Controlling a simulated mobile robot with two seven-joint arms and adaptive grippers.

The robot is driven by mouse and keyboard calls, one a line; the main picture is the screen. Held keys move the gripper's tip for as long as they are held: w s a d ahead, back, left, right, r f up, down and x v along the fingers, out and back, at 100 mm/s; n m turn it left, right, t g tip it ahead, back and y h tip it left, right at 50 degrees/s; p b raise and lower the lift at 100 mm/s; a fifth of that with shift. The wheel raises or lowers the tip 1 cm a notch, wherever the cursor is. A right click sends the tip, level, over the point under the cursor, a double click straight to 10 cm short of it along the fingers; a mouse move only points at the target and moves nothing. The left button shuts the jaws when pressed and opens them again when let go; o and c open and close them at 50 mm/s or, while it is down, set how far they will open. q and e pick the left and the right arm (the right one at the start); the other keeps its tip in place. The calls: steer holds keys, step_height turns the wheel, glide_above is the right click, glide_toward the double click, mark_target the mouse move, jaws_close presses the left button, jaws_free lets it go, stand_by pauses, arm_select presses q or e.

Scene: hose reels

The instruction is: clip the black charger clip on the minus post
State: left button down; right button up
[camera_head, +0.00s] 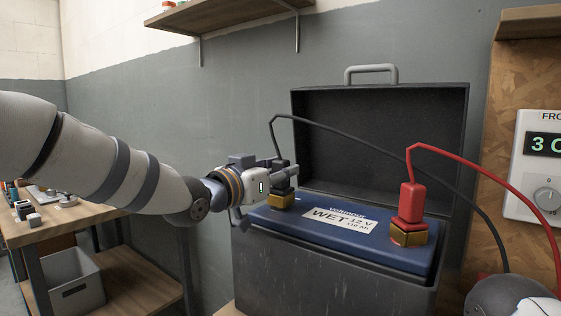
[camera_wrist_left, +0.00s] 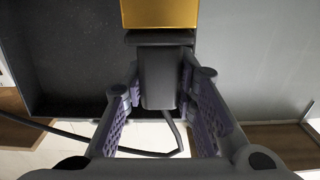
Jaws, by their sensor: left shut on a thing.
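The black charger clip (camera_head: 283,172) stands upright at the left end of the blue battery (camera_head: 312,222). Its brass jaws (camera_head: 281,199) are down at the battery top, where the minus post is hidden, so I cannot tell how they grip it. My left gripper (camera_head: 277,180) comes in from the left and is shut on the black clip. In the left wrist view the black clip body (camera_wrist_left: 158,75) lies between my two fingers, with its brass part (camera_wrist_left: 160,13) beyond. My right gripper is not in view.
A red clip (camera_head: 411,197) stands on the battery's right end. Black and red cables run right toward a charger panel (camera_head: 536,165). The open case lid (camera_head: 380,135) rises behind the battery. A workbench (camera_head: 62,225) and a wall shelf (camera_head: 225,14) are on the left.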

arm_select(q)
steer(key=shift+f, duration=0.25)
steer(key=c, duration=1.2)
jaws_free()
